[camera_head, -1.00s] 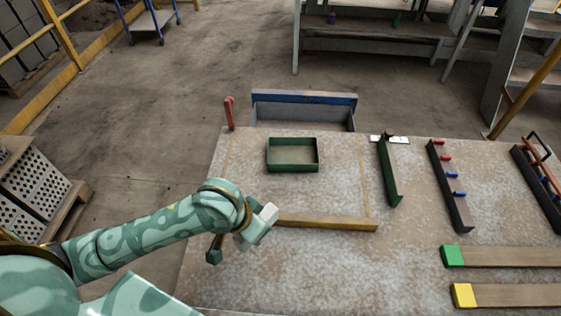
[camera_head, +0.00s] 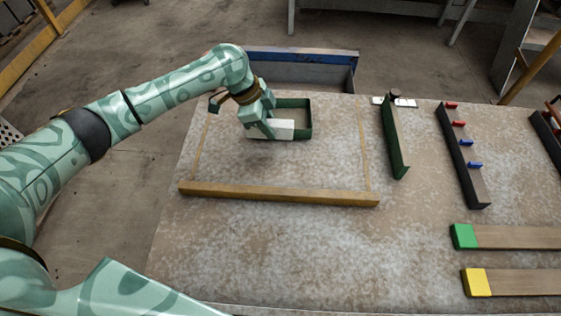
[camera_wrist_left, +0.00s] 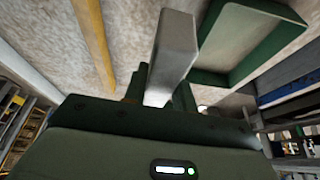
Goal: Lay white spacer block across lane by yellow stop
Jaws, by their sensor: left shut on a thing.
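The white spacer block (camera_head: 284,130) is held in my left gripper (camera_head: 261,128), above the table just in front of the green tray. In the left wrist view, the pale block (camera_wrist_left: 173,52) sticks out between the dark fingers (camera_wrist_left: 155,92), beside the green tray. The yellow stop (camera_head: 477,282) is the yellow left end of a wooden strip, the lane (camera_head: 527,282), at the table's front right. It is far to the right of the block. My right gripper is out of view.
The green tray (camera_head: 309,118) stands behind the block. A yellow-brown bar (camera_head: 280,193) lies in front. A green rail (camera_head: 395,145) and a dark pegged rail (camera_head: 462,165) stand to the right. A green-ended strip (camera_head: 465,236) lies behind the lane. The table's front middle is clear.

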